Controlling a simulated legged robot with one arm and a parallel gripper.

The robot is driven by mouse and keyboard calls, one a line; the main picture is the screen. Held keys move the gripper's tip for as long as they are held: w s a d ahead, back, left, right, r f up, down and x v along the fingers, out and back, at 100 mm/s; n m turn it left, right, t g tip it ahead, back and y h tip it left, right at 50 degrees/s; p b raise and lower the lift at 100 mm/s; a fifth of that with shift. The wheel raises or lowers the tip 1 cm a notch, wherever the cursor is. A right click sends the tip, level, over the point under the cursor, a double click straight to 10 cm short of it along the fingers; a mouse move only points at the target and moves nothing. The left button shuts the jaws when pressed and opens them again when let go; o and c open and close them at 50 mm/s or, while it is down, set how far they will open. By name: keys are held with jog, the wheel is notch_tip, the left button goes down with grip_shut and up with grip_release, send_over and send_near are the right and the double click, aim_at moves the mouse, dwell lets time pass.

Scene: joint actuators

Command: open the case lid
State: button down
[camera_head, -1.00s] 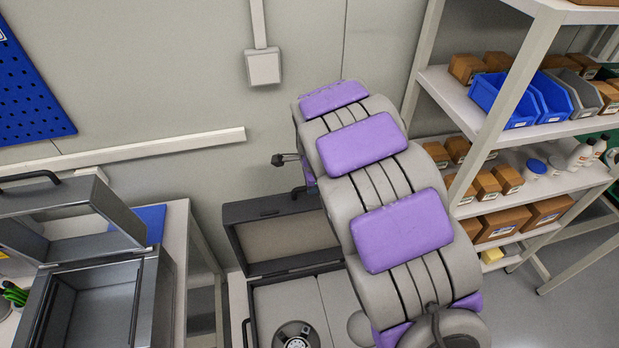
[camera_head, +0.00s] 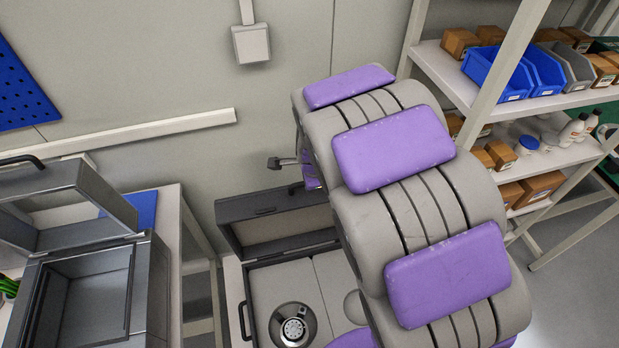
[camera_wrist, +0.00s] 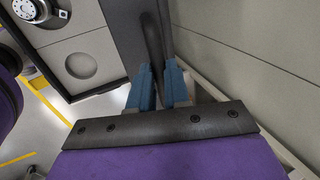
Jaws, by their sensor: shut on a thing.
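The dark grey case stands open in the head view, its lid (camera_head: 232,210) raised at the back and leaning toward the wall. The pale case interior (camera_head: 270,282) holds a round actuator (camera_head: 293,325), which also shows in the wrist view (camera_wrist: 40,10). My gripper (camera_wrist: 159,80) has its blue fingers closed around the black lid handle (camera_wrist: 153,42) in the wrist view. In the head view the fingers are hidden behind my grey and purple arm, which also covers the right part of the case.
Another open dark case (camera_head: 85,290) stands on a bench at left. The wall is close behind the lid, with a pale rail (camera_head: 170,128) on it. A shelf (camera_head: 540,125) with bins and boxes stands at right.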

jog(key=c, duration=1.1)
grip_release()
jog(key=p+v, duration=0.1)
jog(key=v, duration=1.6)
jog(key=shift+p, duration=0.3)
jog(key=shift+w+a+r, duration=0.1)
jog(key=shift+r, duration=0.05)
